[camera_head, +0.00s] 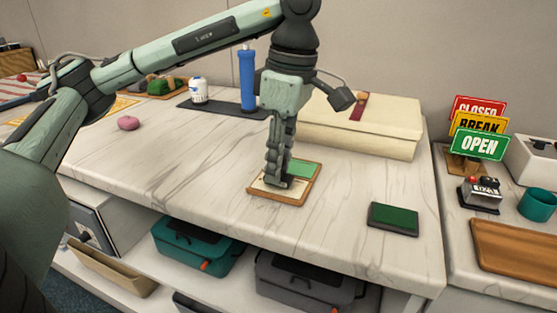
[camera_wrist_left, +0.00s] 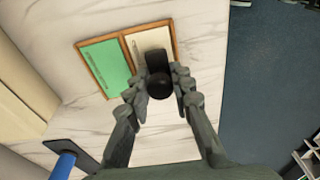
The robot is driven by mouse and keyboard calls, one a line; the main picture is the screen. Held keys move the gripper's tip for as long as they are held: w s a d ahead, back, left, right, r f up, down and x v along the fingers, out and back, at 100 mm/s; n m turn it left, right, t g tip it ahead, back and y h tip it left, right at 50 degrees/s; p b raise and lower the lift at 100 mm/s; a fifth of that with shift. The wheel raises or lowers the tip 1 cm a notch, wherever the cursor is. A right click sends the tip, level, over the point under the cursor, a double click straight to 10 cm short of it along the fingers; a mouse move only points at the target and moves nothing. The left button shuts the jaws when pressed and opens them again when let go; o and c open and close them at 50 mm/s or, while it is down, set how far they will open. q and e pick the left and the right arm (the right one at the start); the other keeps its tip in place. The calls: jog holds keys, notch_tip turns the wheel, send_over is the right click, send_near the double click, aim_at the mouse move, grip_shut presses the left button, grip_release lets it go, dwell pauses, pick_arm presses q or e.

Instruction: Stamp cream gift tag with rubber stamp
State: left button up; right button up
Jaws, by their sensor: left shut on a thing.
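My left gripper (camera_head: 277,172) points down over a wooden-framed tray (camera_head: 297,203) on the marble counter. It is shut on a black rubber stamp with a round knob, which shows between the fingers in the left wrist view (camera_wrist_left: 158,84). The tray has a green side (camera_wrist_left: 105,66) and a cream side, where the cream gift tag (camera_wrist_left: 150,40) lies. The stamp is over the cream side and hides part of it. I cannot tell whether it touches the tag. A dark green pad (camera_head: 393,217) lies apart to the right. My right gripper is not in view.
A large cream box (camera_head: 360,125) stands behind the tray. A blue cylinder (camera_head: 247,78) and a white bottle (camera_head: 198,91) stand on a dark mat. A pink lump (camera_head: 128,123) lies at the left. The counter between tray and green pad is clear.

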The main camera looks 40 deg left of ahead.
pick_arm(q)
jog(key=shift+f+b, duration=0.3)
jog(key=shift+f, duration=0.1)
jog(key=shift+f, duration=0.1)
dwell(1.1)
notch_tip(320, 180, up, 5)
jog(key=p, duration=0.5)
jog(key=shift+r, duration=1.1)
